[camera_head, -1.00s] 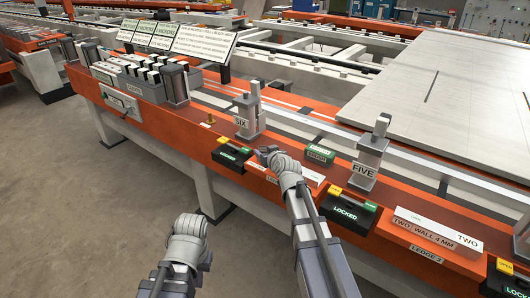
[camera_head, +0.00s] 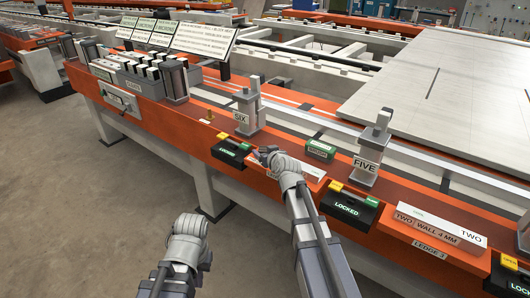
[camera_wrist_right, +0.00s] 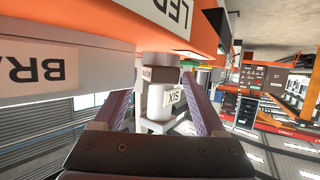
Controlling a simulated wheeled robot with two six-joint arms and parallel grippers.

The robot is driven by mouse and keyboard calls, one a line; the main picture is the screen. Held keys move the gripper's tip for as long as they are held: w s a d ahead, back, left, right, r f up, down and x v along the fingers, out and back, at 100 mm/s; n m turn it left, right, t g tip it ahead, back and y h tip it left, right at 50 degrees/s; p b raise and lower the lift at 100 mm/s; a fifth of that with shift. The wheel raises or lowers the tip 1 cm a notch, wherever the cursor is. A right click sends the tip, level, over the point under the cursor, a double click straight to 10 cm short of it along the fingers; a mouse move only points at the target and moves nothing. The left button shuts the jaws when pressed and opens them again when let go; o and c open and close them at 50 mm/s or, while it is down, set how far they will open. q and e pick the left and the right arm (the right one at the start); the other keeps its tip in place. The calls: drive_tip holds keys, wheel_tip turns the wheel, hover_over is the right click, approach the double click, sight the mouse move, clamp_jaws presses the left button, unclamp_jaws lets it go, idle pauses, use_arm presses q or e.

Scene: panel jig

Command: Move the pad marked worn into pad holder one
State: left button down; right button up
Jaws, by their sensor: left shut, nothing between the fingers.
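No pad marked worn and no label for pad holder one can be read in either view. A small green block (camera_head: 320,149) with an unreadable label lies on the orange bench, right of my right gripper (camera_head: 268,153). That gripper is over the bench's front edge near a black and green locked unit (camera_head: 231,150). In the right wrist view its fingers (camera_wrist_right: 160,112) are apart and empty, with the post marked SIX (camera_wrist_right: 160,95) beyond them. My left gripper (camera_head: 187,226) is shut and empty, low over the floor in front of the bench; its fingertips are hard to make out.
Posts marked SIX (camera_head: 246,116) and FIVE (camera_head: 370,152) stand on the bench. A second locked unit (camera_head: 348,207) and a white block marked TWO (camera_head: 440,223) sit at right. A rack of upright pieces (camera_head: 140,75) stands at left. A white block marked BRA (camera_wrist_right: 60,68) is close to my right fingers.

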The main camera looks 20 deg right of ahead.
drive_tip(key=shift+o, duration=1.4)
drive_tip(key=p+v, duration=0.2)
drive_tip(key=v, duration=0.6)
drive_tip(key=shift+p, duration=0.4)
drive_tip(key=shift+w, duration=0.1)
